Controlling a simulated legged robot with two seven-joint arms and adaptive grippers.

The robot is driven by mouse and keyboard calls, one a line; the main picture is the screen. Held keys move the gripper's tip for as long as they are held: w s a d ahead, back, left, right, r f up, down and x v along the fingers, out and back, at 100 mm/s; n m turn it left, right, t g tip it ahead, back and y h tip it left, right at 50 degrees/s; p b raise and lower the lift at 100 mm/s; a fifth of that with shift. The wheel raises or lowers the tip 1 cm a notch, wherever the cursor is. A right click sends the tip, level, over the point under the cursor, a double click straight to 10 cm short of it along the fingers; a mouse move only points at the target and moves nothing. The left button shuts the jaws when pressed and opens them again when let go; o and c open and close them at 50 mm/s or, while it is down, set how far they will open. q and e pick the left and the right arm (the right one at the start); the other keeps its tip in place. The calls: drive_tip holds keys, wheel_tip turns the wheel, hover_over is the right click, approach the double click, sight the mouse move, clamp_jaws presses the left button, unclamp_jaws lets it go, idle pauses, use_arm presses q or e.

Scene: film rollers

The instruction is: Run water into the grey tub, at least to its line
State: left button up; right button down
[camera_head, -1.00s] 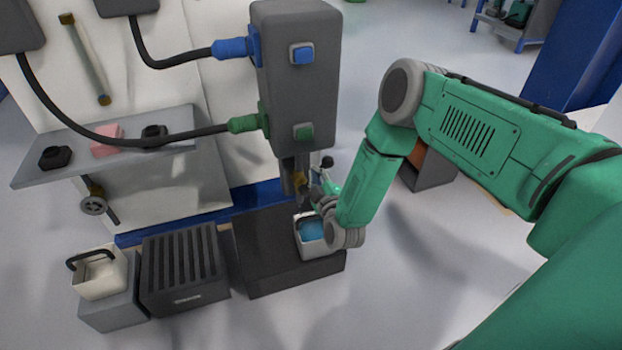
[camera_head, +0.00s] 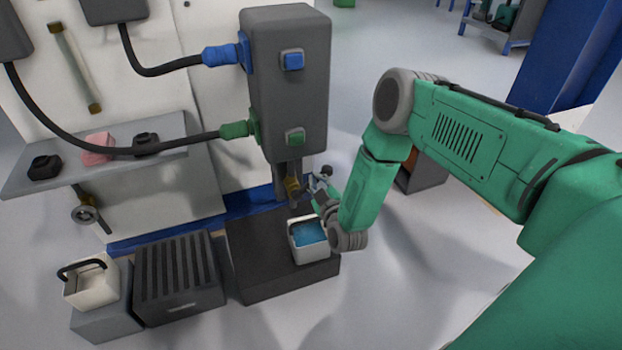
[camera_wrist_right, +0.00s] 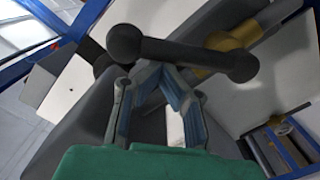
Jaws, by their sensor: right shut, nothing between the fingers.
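The light grey tub (camera_head: 309,253) stands upright on a low dark stand, under the spout of a tall grey tap unit (camera_head: 288,85). Blue water (camera_head: 308,232) shows inside it; I cannot make out the line. A brass-coloured tap piece (camera_head: 292,187) sits under the unit and shows large in the right wrist view (camera_wrist_right: 232,38). My right gripper (camera_head: 322,190) is shut and empty, behind the tub beside the tap. In the wrist view, its fingers (camera_wrist_right: 152,85) are close to a black bar handle with rounded ends (camera_wrist_right: 185,53); contact is unclear. My left gripper is out of view.
A cream tub with a black handle (camera_head: 92,285) stands on a grey block at left, next to a dark slatted box (camera_head: 180,278). A shelf (camera_head: 112,167) holds a pink block and dark items.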

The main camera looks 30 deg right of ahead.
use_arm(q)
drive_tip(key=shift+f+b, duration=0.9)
use_arm(e)
drive_tip(key=shift+s+d+f+m, duration=0.1)
drive_tip(key=shift+d+f+m, duration=0.4)
drive_tip(key=shift+f+m, duration=0.35)
drive_tip(key=shift+s+d+f+m, duration=0.15)
drive_tip(key=shift+d+f+m, duration=0.4)
drive_tip(key=shift+m, duration=0.45)
drive_tip(key=shift+s+d+f+m, duration=0.1)
drive_tip(key=shift+d+f+m, duration=0.3)
drive_tip(key=shift+f+m, duration=0.45)
drive_tip(key=shift+r, duration=0.1)
